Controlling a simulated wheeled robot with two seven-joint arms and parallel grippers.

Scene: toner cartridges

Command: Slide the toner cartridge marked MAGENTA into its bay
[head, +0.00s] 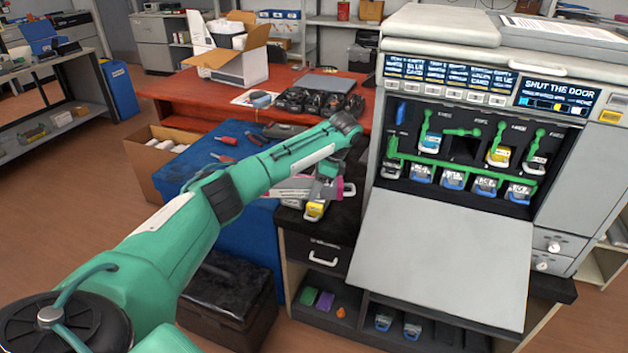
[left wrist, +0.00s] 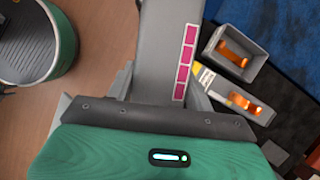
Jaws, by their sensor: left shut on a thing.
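The toner cartridge with a magenta strip (left wrist: 187,62) is a long grey box. In the head view this cartridge (head: 290,186) is held above the dark counter left of the printer. My left gripper (head: 325,186) is shut on it; in the left wrist view the fingers lie along its sides. The printer (head: 450,270) has its front door folded down. An empty dark bay (head: 462,150) shows between the cyan cartridge (head: 430,142) and the yellow cartridge (head: 498,155) inside. The green lever (head: 460,132) above that bay lies sideways. My right gripper is not in view.
Another cartridge with a yellow mark (head: 314,211) lies on the counter just below the held one. The lowered door (head: 440,260) juts out before the bays. A red table (head: 190,100) stands behind.

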